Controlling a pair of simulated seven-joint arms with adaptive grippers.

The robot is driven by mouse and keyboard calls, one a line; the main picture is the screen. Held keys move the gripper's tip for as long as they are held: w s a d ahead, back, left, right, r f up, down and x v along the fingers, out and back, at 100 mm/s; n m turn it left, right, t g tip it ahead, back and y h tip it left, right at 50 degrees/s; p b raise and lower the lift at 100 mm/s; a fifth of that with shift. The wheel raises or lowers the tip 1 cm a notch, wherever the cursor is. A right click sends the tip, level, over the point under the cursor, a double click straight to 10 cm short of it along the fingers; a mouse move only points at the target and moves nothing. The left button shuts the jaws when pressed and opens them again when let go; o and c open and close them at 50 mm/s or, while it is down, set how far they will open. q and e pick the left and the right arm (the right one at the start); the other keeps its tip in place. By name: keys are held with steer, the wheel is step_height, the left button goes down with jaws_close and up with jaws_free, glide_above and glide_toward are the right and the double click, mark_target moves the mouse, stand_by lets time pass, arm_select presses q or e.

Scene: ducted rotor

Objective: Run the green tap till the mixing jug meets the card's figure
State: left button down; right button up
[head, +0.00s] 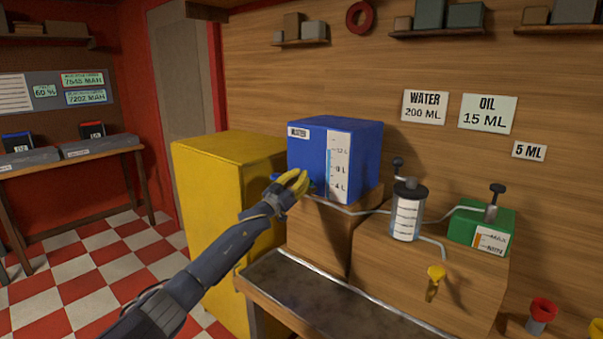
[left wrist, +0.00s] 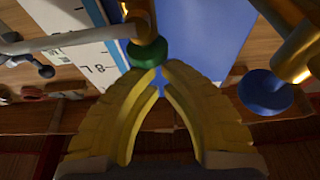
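My left gripper (head: 292,183) has yellow fingers and is at the front left of the blue water tank (head: 305,152). In the left wrist view its fingertips (left wrist: 160,68) come nearly together, with nothing visible between them. A round green tap knob (left wrist: 147,52) is right at the tips; whether they touch it is unclear. A blue knob (left wrist: 265,92) is to the right of the fingers. The mixing jug (head: 405,217), a clear marked cylinder with a dark top, stands on a wooden block; its level is unclear. A card (head: 424,107) reads WATER 200 ML. My right gripper is out of view.
Other cards read OIL 15 ML (head: 487,113) and 5 ML (head: 529,151). A green oil tank (head: 481,228) stands right of the jug, with pipes between. A yellow tap (head: 435,275) hangs at the block's front. A yellow cabinet (head: 210,220) is left of the blue tank.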

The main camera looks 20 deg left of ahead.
arm_select(q)
steer(key=shift+f, duration=0.25)
steer(key=s+a+r, duration=0.1)
steer(key=s+a, duration=0.2)
steer(key=s, duration=0.5)
steer(key=shift+s+a, duration=0.3)
steer(key=shift+s, duration=0.1)
steer(key=shift+r, duration=0.1)
stand_by(0.5)
